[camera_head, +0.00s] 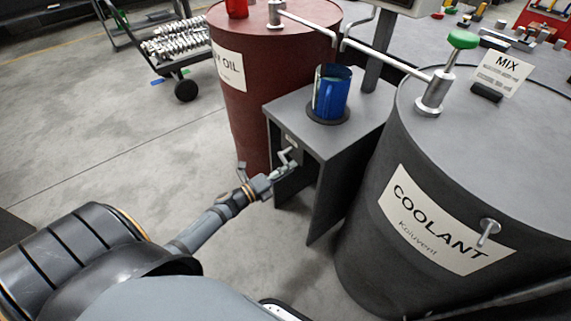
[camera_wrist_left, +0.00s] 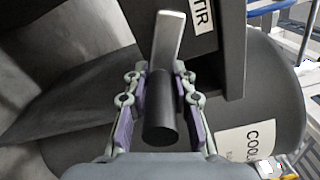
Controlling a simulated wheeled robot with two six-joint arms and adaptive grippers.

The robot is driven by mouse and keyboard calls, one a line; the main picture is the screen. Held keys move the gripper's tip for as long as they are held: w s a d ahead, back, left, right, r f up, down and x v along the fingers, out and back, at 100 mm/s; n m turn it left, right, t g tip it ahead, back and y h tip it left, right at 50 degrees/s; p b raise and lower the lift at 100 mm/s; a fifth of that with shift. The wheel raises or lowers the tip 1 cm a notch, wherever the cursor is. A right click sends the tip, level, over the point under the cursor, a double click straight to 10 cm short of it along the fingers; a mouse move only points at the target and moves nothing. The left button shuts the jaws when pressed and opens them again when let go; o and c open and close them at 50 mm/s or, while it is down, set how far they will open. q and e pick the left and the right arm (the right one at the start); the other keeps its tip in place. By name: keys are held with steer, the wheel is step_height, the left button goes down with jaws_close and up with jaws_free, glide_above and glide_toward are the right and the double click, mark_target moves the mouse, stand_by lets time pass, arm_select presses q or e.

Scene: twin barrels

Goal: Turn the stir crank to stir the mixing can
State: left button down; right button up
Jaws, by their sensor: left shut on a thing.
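The stir crank (camera_wrist_left: 166,45) shows in the left wrist view as a flat metal arm with a dark cylindrical handle (camera_wrist_left: 160,108). A label ending in "TIR" (camera_wrist_left: 203,17) is on the panel beside it. My left gripper (camera_head: 284,171) is at the crank on the front of the grey stand; in the left wrist view its fingers (camera_wrist_left: 160,112) are shut on the handle, one on each side. The blue mixing can (camera_head: 331,92) stands upright on a dark round plate on top of the grey stand (camera_head: 290,103). My right gripper is not in view.
A dark red oil barrel (camera_head: 255,110) stands behind left of the stand. The dark grey coolant barrel (camera_head: 365,235) stands close on the right, with a green-knobbed valve (camera_head: 462,40) on top. A wheeled cart (camera_head: 178,58) is at the back left. Open floor (camera_head: 110,130) lies left.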

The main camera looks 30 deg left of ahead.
arm_select(q)
steer(key=r+n+p, duration=0.1)
steer(key=n+p, duration=0.1)
steer(key=n, duration=0.1)
steer(key=shift+d+r+p, duration=0.15)
steer(key=shift+r+p, duration=0.2)
steer(key=n+p, duration=0.1)
steer(key=r+n+p, duration=0.1)
steer(key=n, duration=0.1)
steer(key=n+p, duration=0.1)
steer(key=p, duration=0.1)
steer(key=shift+s+r, duration=0.15)
steer(key=shift+r, duration=0.15)
steer(key=shift+r+n+p, duration=0.1)
steer(key=shift+n+p, duration=0.4)
steer(key=shift+n, duration=0.5)
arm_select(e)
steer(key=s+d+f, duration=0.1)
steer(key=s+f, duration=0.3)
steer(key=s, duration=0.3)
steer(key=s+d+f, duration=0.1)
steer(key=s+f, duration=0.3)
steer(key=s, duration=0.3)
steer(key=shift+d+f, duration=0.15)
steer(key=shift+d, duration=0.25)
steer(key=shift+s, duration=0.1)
arm_select(q)
steer(key=c, duration=1.2)
jaws_free()
steer(key=shift+o, duration=0.2)
